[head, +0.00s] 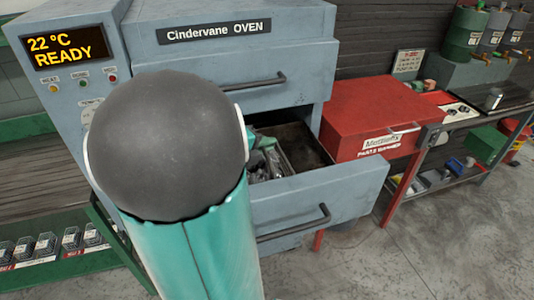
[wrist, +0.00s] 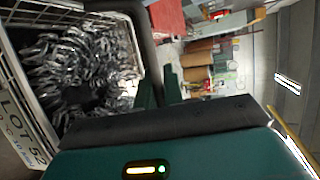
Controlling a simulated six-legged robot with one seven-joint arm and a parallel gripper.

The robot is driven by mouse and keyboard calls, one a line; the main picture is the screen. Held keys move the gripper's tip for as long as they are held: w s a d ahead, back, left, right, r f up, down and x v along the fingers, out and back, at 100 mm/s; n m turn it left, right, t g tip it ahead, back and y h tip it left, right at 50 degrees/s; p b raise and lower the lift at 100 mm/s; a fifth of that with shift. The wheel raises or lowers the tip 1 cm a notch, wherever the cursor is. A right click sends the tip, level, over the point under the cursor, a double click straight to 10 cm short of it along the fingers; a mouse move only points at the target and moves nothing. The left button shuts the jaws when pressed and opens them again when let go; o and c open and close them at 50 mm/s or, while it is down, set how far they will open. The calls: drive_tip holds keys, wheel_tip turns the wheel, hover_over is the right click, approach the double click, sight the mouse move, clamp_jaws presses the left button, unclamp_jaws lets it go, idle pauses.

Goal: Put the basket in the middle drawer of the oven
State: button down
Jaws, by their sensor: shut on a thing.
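The oven (head: 230,62) is grey-blue, and its drawer below the closed upper one is pulled out. This middle drawer (head: 355,195) has a dark inside, with bare room at its right. The basket (wrist: 22,130) is a pale wire one with a LOT label, full of grey metal coils, at the left of the wrist view. My gripper (wrist: 160,88) is shut on the basket at its right side. In the head view my gripper (head: 266,143) shows partly, in or just above the drawer's left part. My arm hides most of the basket there; whether it touches the drawer floor is unclear.
A red chest (head: 370,112) stands right of the drawer. A shelf of small wire baskets (head: 45,246) is at the lower left. A workbench (head: 470,108) with drums above it is at the far right. The floor at the front right is clear.

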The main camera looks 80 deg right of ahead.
sight(266, 162)
drive_tip(key=shift+d+f, duration=0.1)
drive_tip(key=shift+f, duration=1.35)
drive_tip(key=shift+f, duration=0.15)
drive_tip(key=c, duration=1.5)
unclamp_jaws()
drive_tip(key=shift+w+r, duration=0.1)
drive_tip(key=shift+r, duration=0.1)
drive_tip(key=v, duration=1.2)
